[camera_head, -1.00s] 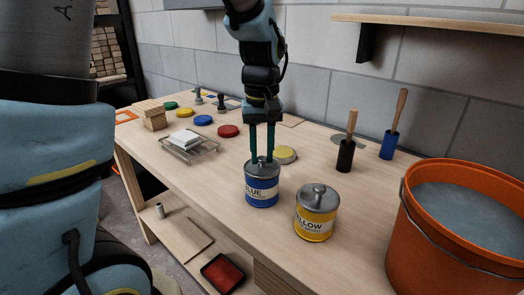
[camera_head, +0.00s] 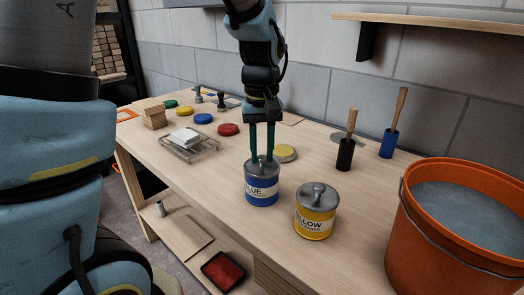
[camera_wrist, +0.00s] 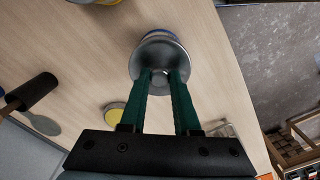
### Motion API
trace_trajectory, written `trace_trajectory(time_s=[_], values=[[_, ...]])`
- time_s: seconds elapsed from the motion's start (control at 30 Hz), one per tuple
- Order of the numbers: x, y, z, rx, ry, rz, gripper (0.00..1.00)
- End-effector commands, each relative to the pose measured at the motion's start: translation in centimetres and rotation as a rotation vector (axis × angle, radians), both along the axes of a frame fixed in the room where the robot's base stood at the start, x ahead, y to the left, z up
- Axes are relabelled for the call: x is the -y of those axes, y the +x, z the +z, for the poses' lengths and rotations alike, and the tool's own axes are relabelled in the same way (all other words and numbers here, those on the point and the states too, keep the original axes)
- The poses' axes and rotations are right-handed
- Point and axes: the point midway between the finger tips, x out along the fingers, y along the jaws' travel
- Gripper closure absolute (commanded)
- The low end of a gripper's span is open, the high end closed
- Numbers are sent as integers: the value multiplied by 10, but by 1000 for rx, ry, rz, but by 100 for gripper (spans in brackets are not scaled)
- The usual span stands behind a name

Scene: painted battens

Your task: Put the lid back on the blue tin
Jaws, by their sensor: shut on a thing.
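The blue tin (camera_head: 262,191) stands upright on the workbench, left of the yellow tin. Its grey metal lid (camera_head: 255,171) is at the tin's top and looks level in the head view; whether it is fully seated I cannot tell. My gripper (camera_head: 262,158) points straight down over the tin, its two green fingers shut on the lid's knob. In the wrist view the lid (camera_wrist: 150,58) lies beneath the fingertips (camera_wrist: 162,73) and hides most of the tin, with a blue edge showing behind it.
The yellow tin (camera_head: 315,219), with its own lid on, stands close at right. An orange bucket (camera_head: 440,245) fills the right front. Two brush holders (camera_head: 345,156) (camera_head: 389,145) and a yellow disc (camera_head: 285,153) are behind. Bare bench lies left of the blue tin.

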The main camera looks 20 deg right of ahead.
Motion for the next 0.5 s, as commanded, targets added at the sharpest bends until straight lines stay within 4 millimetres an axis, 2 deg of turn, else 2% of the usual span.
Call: trace_trajectory(time_s=[0.07,0.1,0.4,0.5], values=[[0,0,0,0,0,0,100],[0,0,0,0,0,0,69],[0,0,0,0,0,0,35],[0,0,0,0,0,0,35]])
